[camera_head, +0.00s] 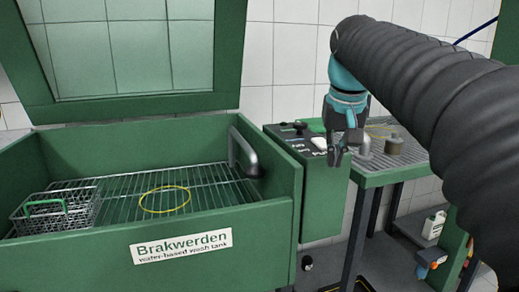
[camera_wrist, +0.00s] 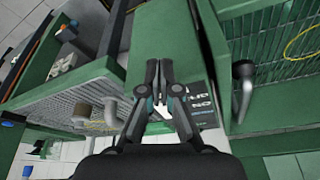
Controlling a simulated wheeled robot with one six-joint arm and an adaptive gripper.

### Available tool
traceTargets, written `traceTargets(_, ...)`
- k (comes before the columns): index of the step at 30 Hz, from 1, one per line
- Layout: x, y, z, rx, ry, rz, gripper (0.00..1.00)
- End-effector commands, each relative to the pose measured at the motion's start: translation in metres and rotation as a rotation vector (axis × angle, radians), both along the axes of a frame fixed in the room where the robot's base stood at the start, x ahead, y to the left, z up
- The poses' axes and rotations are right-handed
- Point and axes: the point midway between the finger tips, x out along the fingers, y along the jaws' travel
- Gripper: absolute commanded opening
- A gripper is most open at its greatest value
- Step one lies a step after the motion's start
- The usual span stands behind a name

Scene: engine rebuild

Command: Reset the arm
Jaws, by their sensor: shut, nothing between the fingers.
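My arm reaches in from the right in the head view, wrapped in a black ribbed sleeve with a teal wrist. My gripper (camera_head: 336,156) points down near the control panel on the wash tank's right side. It also shows in the wrist view (camera_wrist: 159,66), where its fingertips are together with nothing between them.
The wash tank's lid (camera_head: 125,104) stands open. A yellow ring (camera_head: 165,212) and a wire basket (camera_head: 30,222) lie on its rack.

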Motion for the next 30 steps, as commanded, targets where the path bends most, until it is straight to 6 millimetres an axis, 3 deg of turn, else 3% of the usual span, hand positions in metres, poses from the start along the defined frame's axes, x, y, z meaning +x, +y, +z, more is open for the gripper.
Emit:
traceTargets(5, -0.021, 0.0, -0.051, -0.005, -0.038, 0.035, 0.0)
traceTargets(11, -0.062, -0.001, -0.112, -0.011, -0.083, 0.067, 0.0)
traceTargets(21, -0.169, -0.003, -0.219, -0.014, -0.126, 0.087, 0.0)
traceTargets(25, -0.201, -0.003, -0.24, -0.012, -0.123, 0.085, 0.0)
traceTargets(30, -0.21, -0.006, -0.232, -0.015, -0.169, 0.08, 0.0)
